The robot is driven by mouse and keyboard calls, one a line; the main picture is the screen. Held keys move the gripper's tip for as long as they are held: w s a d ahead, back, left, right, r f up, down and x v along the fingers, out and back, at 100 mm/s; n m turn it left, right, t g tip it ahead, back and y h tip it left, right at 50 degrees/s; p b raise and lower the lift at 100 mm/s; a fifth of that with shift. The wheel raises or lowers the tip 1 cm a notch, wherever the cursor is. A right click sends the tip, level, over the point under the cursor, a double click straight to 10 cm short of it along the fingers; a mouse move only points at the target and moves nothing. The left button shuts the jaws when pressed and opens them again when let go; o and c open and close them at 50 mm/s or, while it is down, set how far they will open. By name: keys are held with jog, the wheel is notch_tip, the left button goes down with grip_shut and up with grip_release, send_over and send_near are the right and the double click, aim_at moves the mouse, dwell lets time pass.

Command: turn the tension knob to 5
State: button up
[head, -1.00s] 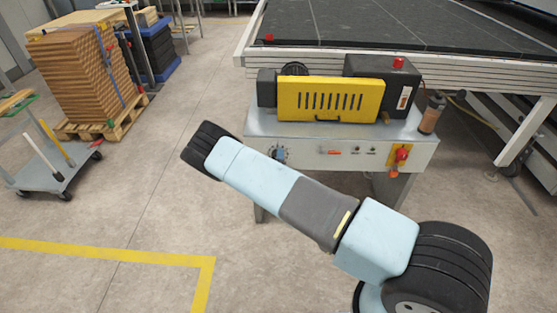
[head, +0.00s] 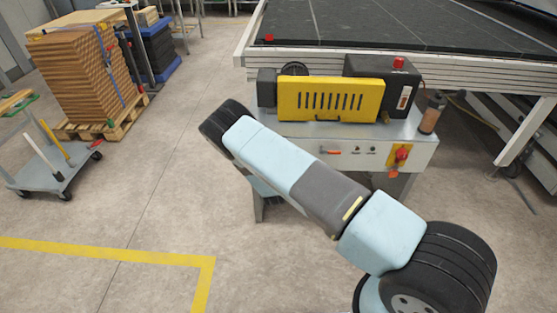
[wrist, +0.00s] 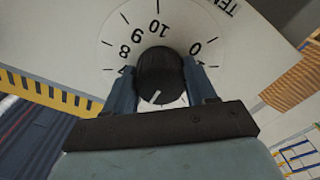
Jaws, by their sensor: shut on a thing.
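The tension knob (wrist: 160,75) is a round black knob with a pale pointer line, on a white dial (wrist: 108,40) with black numbers. In the wrist view, 8, 9 and 10 show above and left of it, and a 0 shows at right. The pointer slants to the lower left, toward a part of the dial hidden by my gripper. My gripper (wrist: 159,68) is shut on the knob, one blue finger on each side. In the head view my arm covers the knob and gripper.
The roller coater (head: 330,98) has a yellow slotted cover and a grey bench. A red-and-yellow switch (head: 400,154) is at right on its front panel. A large black-topped table (head: 400,28) stands behind. A pallet stack (head: 75,80) and trolley (head: 55,170) stand left.

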jog(key=shift+s+d+f, duration=0.2)
jog(key=shift+d+f, duration=0.15)
jog(key=shift+f, duration=0.1)
jog(key=o, duration=0.8)
jog(key=shift+o, duration=1.1)
jog(key=shift+w+a+r, duration=0.15)
jog(key=shift+a+r, duration=0.05)
jog(key=shift+a, duration=0.05)
jog(key=s, duration=1.3)
jog(key=shift+s+a, duration=0.2)
jog(key=shift+s, duration=0.2)
